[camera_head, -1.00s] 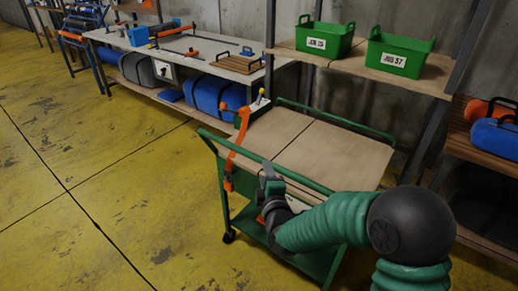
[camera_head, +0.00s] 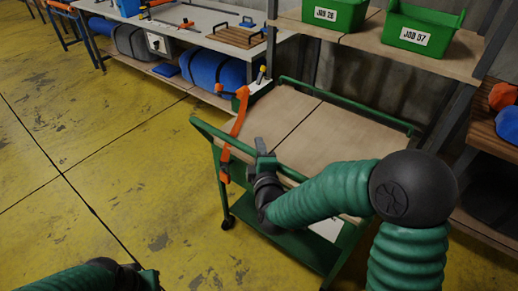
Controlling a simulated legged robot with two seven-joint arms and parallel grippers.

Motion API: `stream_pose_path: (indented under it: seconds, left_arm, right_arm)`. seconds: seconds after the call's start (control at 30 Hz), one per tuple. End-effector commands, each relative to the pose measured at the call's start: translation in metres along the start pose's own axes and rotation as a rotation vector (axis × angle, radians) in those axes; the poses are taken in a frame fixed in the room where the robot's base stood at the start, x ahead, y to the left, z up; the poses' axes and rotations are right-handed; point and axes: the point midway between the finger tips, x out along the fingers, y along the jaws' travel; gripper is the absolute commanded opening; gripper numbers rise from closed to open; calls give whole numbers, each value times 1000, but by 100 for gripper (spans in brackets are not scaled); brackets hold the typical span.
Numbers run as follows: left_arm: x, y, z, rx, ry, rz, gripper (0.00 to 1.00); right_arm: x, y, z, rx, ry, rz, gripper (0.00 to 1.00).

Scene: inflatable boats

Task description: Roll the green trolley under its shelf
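The green trolley (camera_head: 300,122) has a light wooden top, green rails and a lower green shelf, and stands on the yellow floor in front of the shelf. The wooden shelf (camera_head: 382,48) is behind and above the trolley's far edge, between dark posts. My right gripper (camera_head: 263,150) is at the trolley's near green rail; its fingers seem to be around the rail, but whether they are closed on it is too small to tell. My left gripper (camera_head: 150,278) shows only in part at the bottom left edge, and its fingers cannot be made out.
Green bins marked JOB (camera_head: 333,14) stand on the shelf. A workbench (camera_head: 205,40) with blue rolls (camera_head: 213,73) beneath stands left. Wooden racks (camera_head: 497,130) stand right. The floor at left is clear.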

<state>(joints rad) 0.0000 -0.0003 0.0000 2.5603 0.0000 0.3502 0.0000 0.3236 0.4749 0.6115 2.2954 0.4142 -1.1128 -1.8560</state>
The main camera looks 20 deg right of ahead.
Motion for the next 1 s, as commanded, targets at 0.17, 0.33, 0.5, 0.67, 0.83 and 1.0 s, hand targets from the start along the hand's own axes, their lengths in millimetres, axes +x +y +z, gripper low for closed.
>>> stream_pose_path:
  seconds: [0.17,0.33,0.5,0.67,0.83,1.0]
  left_arm:
    - [0,0,0,0,0,0,0]
    - [0,0,0,0,0,0,0]
    - [0,0,0,0,0,0,0]
    - [0,0,0,0,0,0,0]
    - [0,0,0,0,0,0,0]
    - [0,0,0,0,0,0,0]
  right_arm:
    - [0,0,1,1,0,-1,5]
    - [0,-1,1,1,-1,-2,0]
    - [0,-2,2,1,-2,-3,0]
    - [0,-2,2,1,-4,-4,0]
    - [0,-2,3,1,-5,-6,0]
    - [0,-3,3,1,-6,-7,0]
